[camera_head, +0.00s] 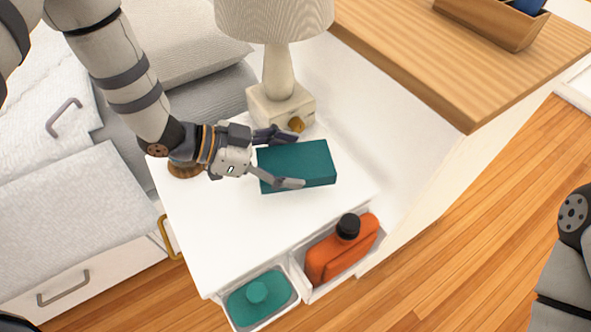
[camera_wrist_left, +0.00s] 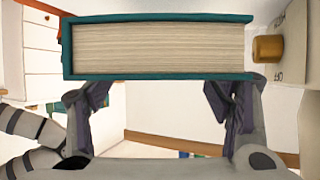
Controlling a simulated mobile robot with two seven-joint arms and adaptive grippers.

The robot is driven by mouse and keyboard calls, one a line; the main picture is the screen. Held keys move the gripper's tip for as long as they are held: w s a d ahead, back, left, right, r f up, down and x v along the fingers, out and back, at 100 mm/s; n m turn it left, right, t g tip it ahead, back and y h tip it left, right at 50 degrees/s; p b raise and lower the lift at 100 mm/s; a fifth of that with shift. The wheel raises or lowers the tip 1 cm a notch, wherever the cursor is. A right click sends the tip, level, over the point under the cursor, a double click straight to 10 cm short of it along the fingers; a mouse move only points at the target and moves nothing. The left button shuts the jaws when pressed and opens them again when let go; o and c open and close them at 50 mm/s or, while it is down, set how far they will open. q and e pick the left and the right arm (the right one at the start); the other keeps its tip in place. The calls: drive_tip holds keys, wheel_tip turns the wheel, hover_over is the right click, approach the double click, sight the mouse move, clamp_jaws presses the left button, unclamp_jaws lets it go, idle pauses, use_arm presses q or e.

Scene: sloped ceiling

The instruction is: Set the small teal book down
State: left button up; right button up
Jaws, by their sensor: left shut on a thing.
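The small teal book (camera_head: 305,160) is over the white tabletop (camera_head: 215,230), in front of the lamp. My left gripper (camera_head: 288,160) is shut on it, with one finger along its far side and one along its near side. In the left wrist view the book (camera_wrist_left: 158,47) spans across the two fingers (camera_wrist_left: 162,90), its pale page edge facing the camera and its cover edges teal. I cannot tell whether the book touches the tabletop or hangs just above it. My right gripper is out of view.
A cream lamp (camera_head: 280,105) stands just behind the book. Open compartments at the tabletop's front hold an orange bottle (camera_head: 340,255) with a black cap and a teal lidded container (camera_head: 258,300). A wooden counter (camera_head: 440,60) rises at right. The tabletop's front left is clear.

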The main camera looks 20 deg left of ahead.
sight(295, 171)
use_arm(q)
drive_tip(key=shift+w+d+f, duration=0.2)
drive_tip(key=shift+w+f, duration=0.05)
drive_tip(key=shift+f, duration=0.1)
drive_tip(key=shift+w+d+f+b, duration=0.15)
drive_tip(key=shift+f+b, duration=0.1)
drive_tip(key=shift+f, duration=0.65)
drive_tip(key=shift+w+d+f+b, duration=0.15)
drive_tip(key=shift+f+b, duration=0.1)
drive_tip(key=shift+f, duration=0.65)
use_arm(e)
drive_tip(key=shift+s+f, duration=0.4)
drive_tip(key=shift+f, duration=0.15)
use_arm(q)
drive_tip(key=shift+f, duration=0.2)
drive_tip(key=o, duration=1.3)
